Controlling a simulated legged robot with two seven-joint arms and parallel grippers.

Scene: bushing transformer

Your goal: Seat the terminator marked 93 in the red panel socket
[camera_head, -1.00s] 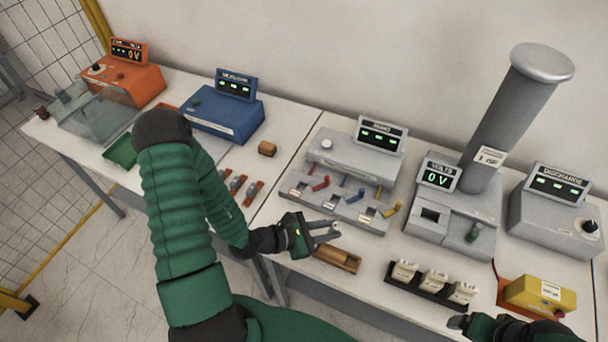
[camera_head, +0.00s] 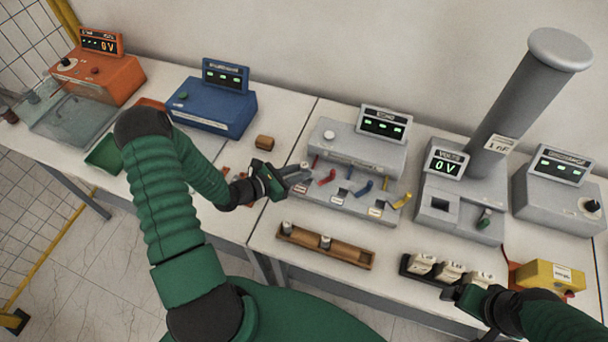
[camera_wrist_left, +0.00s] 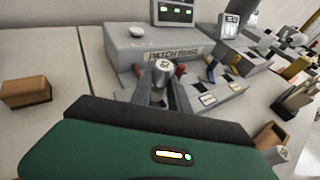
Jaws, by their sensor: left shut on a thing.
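My left gripper (camera_head: 298,175) is shut on a small silver terminator (camera_wrist_left: 162,76), held at the front left of the grey patch panel (camera_head: 350,150). Its top mark is too small to read surely. The panel, which also shows in the wrist view (camera_wrist_left: 140,46), has red (camera_head: 327,178), blue (camera_head: 364,187) and yellow (camera_head: 402,200) coloured parts. A red part (camera_wrist_left: 181,71) shows just right of the terminator. The gripper hides the panel's left front and I cannot see the red socket's opening. My right gripper (camera_head: 462,296) is beside the black rack; its jaws are unclear.
A wooden tray (camera_head: 345,256) holds two silver terminators (camera_head: 286,228) in front of the panel. A black rack (camera_head: 432,277) holds white blocks. A wooden block (camera_head: 265,142), blue unit (camera_head: 210,115), grey volts unit (camera_head: 450,210) and yellow box (camera_head: 545,275) stand around.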

